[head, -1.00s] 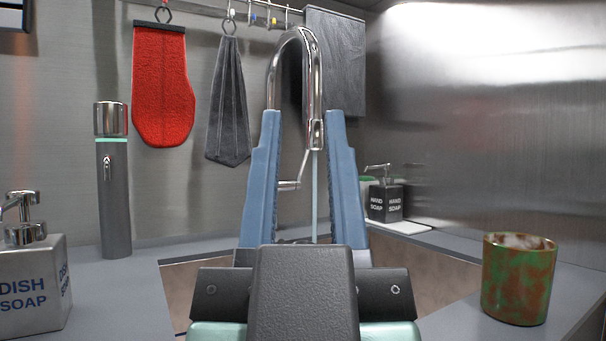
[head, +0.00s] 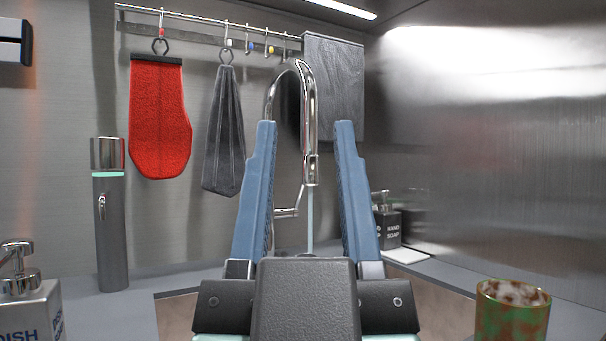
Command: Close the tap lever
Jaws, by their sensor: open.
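The chrome tap (head: 311,110) stands behind the sink, its tall curved spout arching over. A stream of water (head: 310,222) runs down from the spout's end. My gripper (head: 306,128) is open, with two blue fingers pointing up and forward. I see no contact, and the exact distance to the lever is hard to tell. My gripper's body hides the tap's base.
The sink rim (head: 180,292) lies below. A dish soap dispenser (head: 28,312) and a grey cylinder (head: 109,215) stand at left. A hand soap dispenser (head: 388,226) and a mottled cup (head: 512,312) stand at right. A red mitt (head: 160,118) and grey cloth (head: 224,130) hang behind.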

